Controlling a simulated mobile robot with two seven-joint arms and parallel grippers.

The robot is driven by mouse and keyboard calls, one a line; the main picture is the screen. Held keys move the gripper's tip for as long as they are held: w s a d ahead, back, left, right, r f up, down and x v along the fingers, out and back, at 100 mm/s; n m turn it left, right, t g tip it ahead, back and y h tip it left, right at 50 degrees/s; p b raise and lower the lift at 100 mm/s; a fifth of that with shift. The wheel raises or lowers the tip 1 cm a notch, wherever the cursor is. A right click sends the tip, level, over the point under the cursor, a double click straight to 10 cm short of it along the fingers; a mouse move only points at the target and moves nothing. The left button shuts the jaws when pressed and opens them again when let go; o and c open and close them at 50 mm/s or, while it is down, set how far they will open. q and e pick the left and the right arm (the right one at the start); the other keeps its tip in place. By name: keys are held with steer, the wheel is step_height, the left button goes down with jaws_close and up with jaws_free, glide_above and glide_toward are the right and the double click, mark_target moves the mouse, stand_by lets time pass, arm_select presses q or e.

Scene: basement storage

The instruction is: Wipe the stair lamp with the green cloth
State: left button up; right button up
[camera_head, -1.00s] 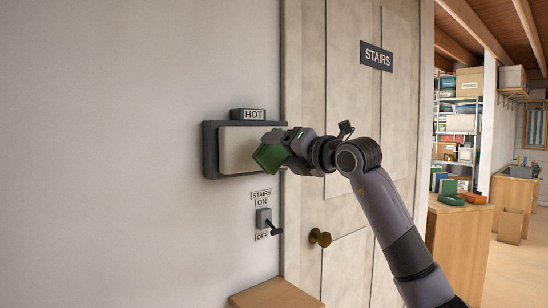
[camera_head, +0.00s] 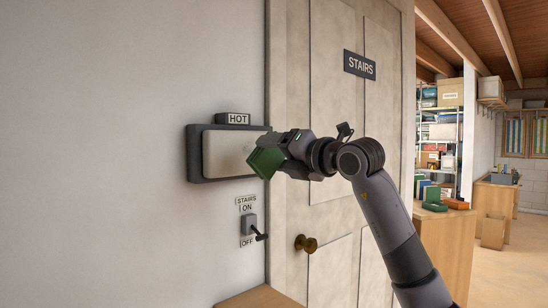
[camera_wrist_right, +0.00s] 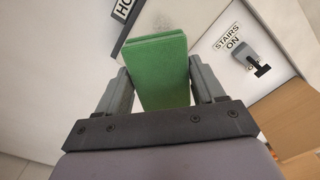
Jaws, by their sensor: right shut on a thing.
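The stair lamp (camera_head: 222,153) is a pale panel in a dark frame on the wall, beside the door, and looks unlit. A "HOT" sign (camera_head: 237,119) sits on its top edge. My right gripper (camera_head: 276,156) is shut on the green cloth (camera_head: 264,162), a folded block that overlaps the lamp's right end. I cannot tell whether the cloth touches the lamp. In the right wrist view the cloth (camera_wrist_right: 160,70) stands between both fingers of my right gripper (camera_wrist_right: 160,88). My left gripper is not in view.
Below the lamp, a wall switch (camera_head: 249,224) labelled STAIRS, ON and OFF has its lever tilted down. The door (camera_head: 335,200) with a brass knob (camera_head: 305,243) is behind my right arm. A wooden top (camera_head: 260,298) stands low in front. Shelves and benches are at right.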

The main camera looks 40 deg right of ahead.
mark_target(242, 144)
stand_by(0.4)
steer(key=shift+w+r+p, duration=0.35)
steer(key=shift+w+p, duration=0.2)
steer(key=shift+p, duration=0.05)
steer(key=shift+w+a+r+p, duration=0.1)
steer(key=shift+w+r+p, duration=0.1)
steer(key=shift+w+p, duration=0.65)
steer(key=shift+w+a+r+p, duration=0.15)
steer(key=shift+w+p, duration=0.5)
steer(key=shift+w, duration=0.45)
steer(key=shift+w+r+p, duration=0.2)
steer(key=shift+w+p, duration=0.55)
steer(key=shift+w, duration=0.2)
steer(key=shift+w+a+p, duration=0.1)
steer(key=shift+w+p, duration=0.65)
steer(key=shift+w, duration=0.25)
